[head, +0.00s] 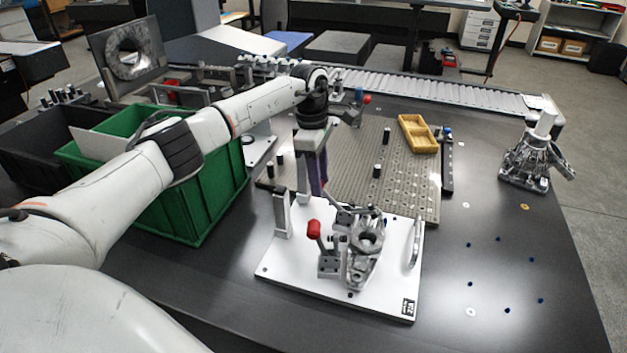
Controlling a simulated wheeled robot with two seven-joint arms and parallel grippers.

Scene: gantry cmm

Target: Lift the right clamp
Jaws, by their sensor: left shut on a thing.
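A white fixture plate (290,268) lies on the dark table and carries a grey metal part (364,262). A toggle clamp with a red handle (313,229) stands at the part's left side, handle upright. A second clamp (347,215) is behind the part, its dark lever running up toward my left gripper. My left gripper (318,190) points down behind the red handle and is shut, apparently on the second clamp's handle; the grip is mostly hidden. My right gripper is not in view.
A green bin (205,195) stands on the left under my left arm. A perforated plate (345,155) with a yellow tray (418,133) is behind the fixture. Another metal casting (535,160) stands at the right. The table right of the fixture is mostly clear.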

